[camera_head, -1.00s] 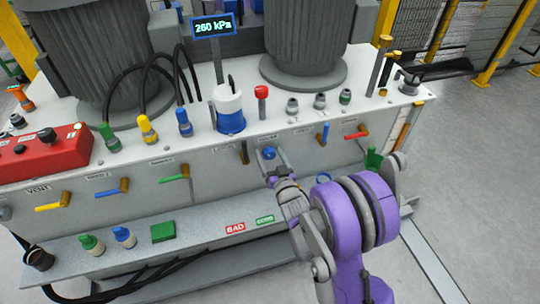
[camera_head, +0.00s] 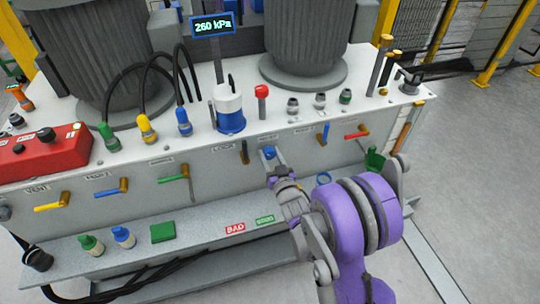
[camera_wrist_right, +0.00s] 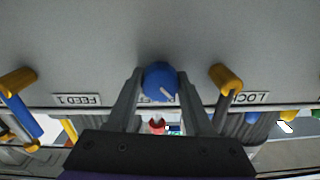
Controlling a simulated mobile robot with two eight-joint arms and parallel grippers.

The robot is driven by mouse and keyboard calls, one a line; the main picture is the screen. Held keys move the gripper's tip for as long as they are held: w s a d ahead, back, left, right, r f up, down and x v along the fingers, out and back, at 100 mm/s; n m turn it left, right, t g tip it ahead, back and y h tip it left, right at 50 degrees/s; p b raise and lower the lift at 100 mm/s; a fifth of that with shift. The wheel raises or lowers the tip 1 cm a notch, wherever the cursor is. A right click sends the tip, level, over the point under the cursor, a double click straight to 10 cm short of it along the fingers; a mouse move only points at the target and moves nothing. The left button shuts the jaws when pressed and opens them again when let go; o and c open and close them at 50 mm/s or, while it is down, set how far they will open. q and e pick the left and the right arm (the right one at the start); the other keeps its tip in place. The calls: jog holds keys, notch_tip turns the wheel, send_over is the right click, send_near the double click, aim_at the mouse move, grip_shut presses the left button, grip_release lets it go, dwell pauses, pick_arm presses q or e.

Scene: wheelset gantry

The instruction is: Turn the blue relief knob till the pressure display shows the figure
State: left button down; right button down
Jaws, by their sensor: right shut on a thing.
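The blue relief knob (camera_head: 269,153) sits on the front panel of the machine. In the right wrist view the knob (camera_wrist_right: 160,81) is round, with a pale mark pointing to the lower right. My right gripper (camera_head: 273,160) has its fingers on both sides of the knob and is shut on it; the fingers (camera_wrist_right: 158,92) also show in the right wrist view. The pressure display (camera_head: 213,25) stands on a post above the deck and reads 260 kPa. My left gripper is not in view.
A lever marked LOCK (camera_head: 245,152) is left of the knob, and a blue-handled lever (camera_head: 323,134) is to its right. A red-topped valve (camera_head: 262,92) and a blue-and-white canister (camera_head: 229,109) stand on the deck above. A shelf (camera_head: 200,234) runs below the panel.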

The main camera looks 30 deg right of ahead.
jog(key=shift+c, duration=1.4)
grip_release()
jog(key=v, duration=1)
jog(key=shift+s, duration=0.4)
jog(key=shift+a, duration=0.2)
